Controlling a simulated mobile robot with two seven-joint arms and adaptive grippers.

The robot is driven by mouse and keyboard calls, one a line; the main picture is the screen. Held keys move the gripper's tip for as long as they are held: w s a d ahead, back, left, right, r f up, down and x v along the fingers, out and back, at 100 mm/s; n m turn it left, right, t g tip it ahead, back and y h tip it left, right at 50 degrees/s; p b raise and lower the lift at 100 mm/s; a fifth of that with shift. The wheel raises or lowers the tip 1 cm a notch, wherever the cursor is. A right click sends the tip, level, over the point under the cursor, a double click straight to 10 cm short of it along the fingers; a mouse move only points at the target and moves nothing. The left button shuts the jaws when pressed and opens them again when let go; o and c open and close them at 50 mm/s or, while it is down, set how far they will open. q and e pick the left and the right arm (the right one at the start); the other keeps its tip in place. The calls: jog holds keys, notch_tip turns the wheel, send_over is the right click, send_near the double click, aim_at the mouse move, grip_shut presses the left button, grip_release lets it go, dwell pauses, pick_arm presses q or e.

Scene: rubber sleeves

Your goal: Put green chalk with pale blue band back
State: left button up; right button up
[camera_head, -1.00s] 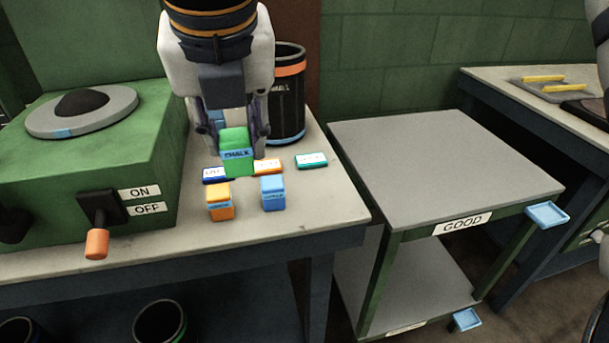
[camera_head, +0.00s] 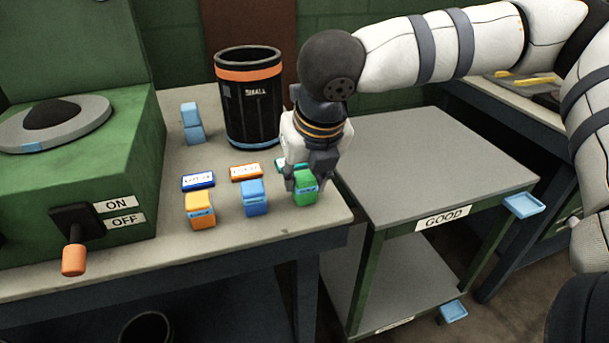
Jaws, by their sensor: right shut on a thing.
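The green chalk box (camera_head: 306,192) with a pale blue band is at the right end of a row on the bench, beside a blue box (camera_head: 255,198) and an orange box (camera_head: 200,211). My right gripper (camera_head: 303,174) points down and is shut on the green chalk. The box looks upright at bench height; I cannot tell whether its base touches the bench. A teal label plate (camera_head: 284,163) lies behind it, partly hidden by my gripper. My left gripper is not in view.
A blue label plate (camera_head: 198,181) and an orange one (camera_head: 246,171) lie behind the other boxes. A black bin (camera_head: 248,105) and pale blue blocks (camera_head: 192,124) stand farther back. A green machine (camera_head: 80,190) is at left, an empty GOOD cart (camera_head: 430,165) at right.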

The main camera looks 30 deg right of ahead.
jog(key=o, duration=1.1)
jog(key=shift+f, duration=0.1)
jog(key=v, duration=1.2)
